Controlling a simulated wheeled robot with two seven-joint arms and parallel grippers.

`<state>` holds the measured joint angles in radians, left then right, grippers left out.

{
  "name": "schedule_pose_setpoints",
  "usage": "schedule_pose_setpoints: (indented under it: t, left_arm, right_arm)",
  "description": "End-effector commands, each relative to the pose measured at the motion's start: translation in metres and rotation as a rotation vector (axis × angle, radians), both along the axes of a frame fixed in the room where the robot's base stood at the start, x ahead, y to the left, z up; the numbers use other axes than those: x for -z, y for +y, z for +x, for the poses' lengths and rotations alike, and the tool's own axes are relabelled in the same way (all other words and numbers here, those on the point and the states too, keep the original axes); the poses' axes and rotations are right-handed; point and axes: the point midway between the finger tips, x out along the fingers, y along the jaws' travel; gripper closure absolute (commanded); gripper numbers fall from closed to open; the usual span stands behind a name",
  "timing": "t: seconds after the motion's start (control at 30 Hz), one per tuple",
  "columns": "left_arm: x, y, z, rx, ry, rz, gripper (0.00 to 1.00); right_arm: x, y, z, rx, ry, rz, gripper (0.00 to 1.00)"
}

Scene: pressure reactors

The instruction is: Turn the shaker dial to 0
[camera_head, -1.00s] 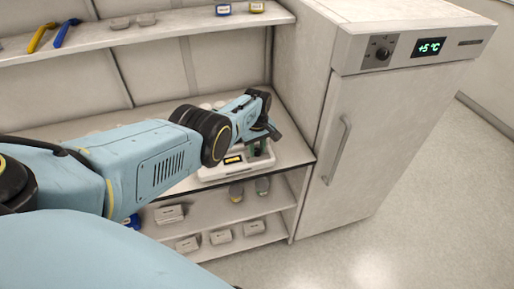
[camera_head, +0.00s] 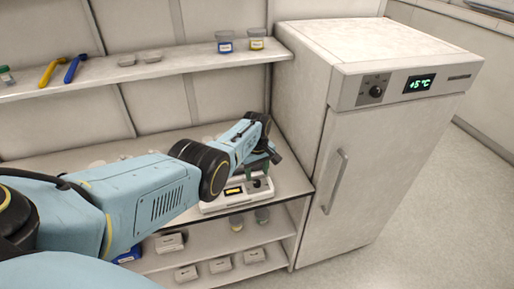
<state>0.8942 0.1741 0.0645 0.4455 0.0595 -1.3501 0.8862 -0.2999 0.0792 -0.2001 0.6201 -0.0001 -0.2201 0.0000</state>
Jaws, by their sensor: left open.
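The shaker (camera_head: 212,206) is a white device on the counter, partly behind my left arm. Its front has a small lit yellow display (camera_head: 234,190). A small dark dial (camera_head: 257,183) shows to the right of the display; its setting is too small to read. My left gripper (camera_head: 266,161) is open and empty, just above and behind the dial from this view. Its fingers are small and partly hidden, and I cannot tell whether they touch the shaker. My right gripper is not in view.
A white fridge (camera_head: 385,150) showing +5 °C stands close to the right of the counter. A shelf (camera_head: 190,60) above holds jars and blue and yellow tools. Grey boxes (camera_head: 220,265) sit on the lower shelf. Floor at right is clear.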

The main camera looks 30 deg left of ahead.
Motion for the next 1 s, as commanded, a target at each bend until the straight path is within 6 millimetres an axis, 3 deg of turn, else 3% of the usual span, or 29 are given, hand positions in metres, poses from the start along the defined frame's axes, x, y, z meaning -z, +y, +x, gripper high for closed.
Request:
schedule_pose_setpoints:
  t: [0.03,0.17,0.4,0.63,1.0]
  left_arm:
    - [-0.016,0.0,0.0,0.0,-0.002,0.0,0.51]
    - [-0.043,0.0,0.0,0.0,-0.004,0.0,0.51]
    - [-0.074,0.0,0.001,0.0,-0.002,0.0,0.51]
    - [-0.088,0.0,0.0,0.0,0.0,-0.001,0.51]
    - [-0.089,0.0,0.0,-0.001,0.001,0.0,0.51]
  right_arm:
    - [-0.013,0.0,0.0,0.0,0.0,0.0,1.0]
    - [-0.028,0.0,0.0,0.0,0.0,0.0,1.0]
    - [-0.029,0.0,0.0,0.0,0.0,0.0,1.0]
    - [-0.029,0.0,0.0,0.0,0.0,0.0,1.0]
    - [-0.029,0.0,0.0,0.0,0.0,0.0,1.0]
